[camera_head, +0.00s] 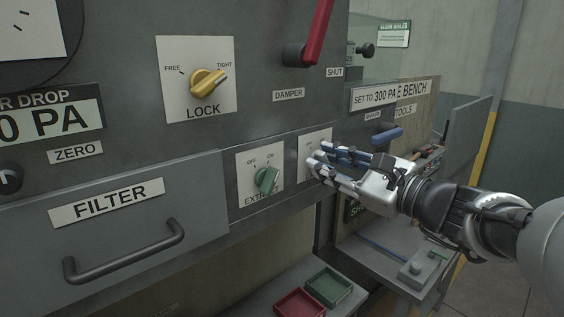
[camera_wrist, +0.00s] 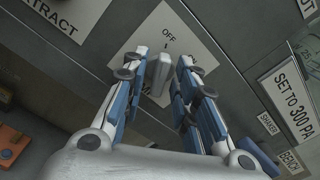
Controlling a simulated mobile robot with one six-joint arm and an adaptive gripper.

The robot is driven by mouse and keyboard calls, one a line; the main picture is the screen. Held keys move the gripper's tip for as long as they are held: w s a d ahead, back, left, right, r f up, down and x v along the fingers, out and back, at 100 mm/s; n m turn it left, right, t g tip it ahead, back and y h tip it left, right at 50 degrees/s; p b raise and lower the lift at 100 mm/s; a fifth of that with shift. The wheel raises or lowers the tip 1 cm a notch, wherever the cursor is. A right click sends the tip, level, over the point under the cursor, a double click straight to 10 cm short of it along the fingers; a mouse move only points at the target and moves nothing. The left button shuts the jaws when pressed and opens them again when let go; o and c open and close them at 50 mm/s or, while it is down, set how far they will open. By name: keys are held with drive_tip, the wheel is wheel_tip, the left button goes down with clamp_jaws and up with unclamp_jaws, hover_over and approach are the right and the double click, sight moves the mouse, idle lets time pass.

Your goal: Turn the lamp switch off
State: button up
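The lamp switch is a grey knob (camera_wrist: 159,75) on a white plate (camera_wrist: 172,20) in the wrist view. The plate reads OFF at its top; a second mark at its right and the name below are partly hidden by my fingers. The knob's upper end lies just under the OFF mark. My gripper (camera_wrist: 160,62) is open, with fingers on both sides of the knob; I cannot tell whether either touches it. In the head view my gripper (camera_head: 317,160) is in front of the plate (camera_head: 312,141) and hides the knob.
A green EXTRACT knob (camera_head: 267,180) sits on the plate just left. A yellow LOCK knob (camera_head: 208,82) and a red damper lever (camera_head: 319,32) are above. A FILTER drawer (camera_head: 191,184) with a dark handle is at lower left. Red (camera_head: 300,307) and green (camera_head: 329,288) trays lie below.

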idle(0.3)
drive_tip(key=v, duration=1.2)
